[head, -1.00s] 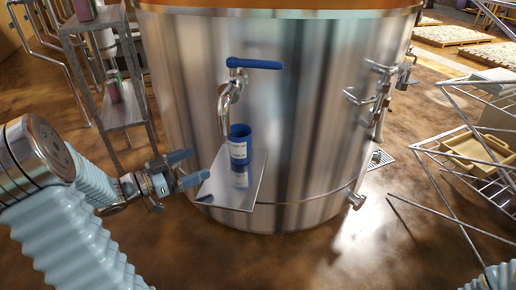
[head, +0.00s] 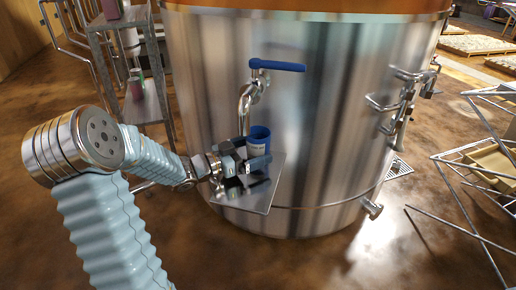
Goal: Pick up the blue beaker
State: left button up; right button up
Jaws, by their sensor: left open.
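The blue beaker (head: 259,136) stands upright on a small metal shelf (head: 262,197) fixed to the front of a large steel tank. It has a pale label, and its lower part is hidden behind my left gripper. My left gripper (head: 250,158) is open, at the beaker's near left side over the shelf, with its fingers pointing toward the beaker. I cannot tell whether the fingers touch the beaker or are around it. My right gripper is not in view.
A tap with a blue handle (head: 277,66) hangs just above the beaker, its spout close behind it. The steel tank (head: 330,120) fills the middle. A grey rack (head: 148,100) with pink containers stands at the left. A metal wire frame (head: 480,165) stands at the right.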

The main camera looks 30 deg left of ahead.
pick_arm(q)
jog(key=c, duration=1.1)
jog(key=shift+r, duration=0.25)
jog(key=p+v, duration=0.1)
jog(key=v, duration=1.7)
jog(key=shift+a, duration=0.1)
jog(key=shift+c, duration=0.2)
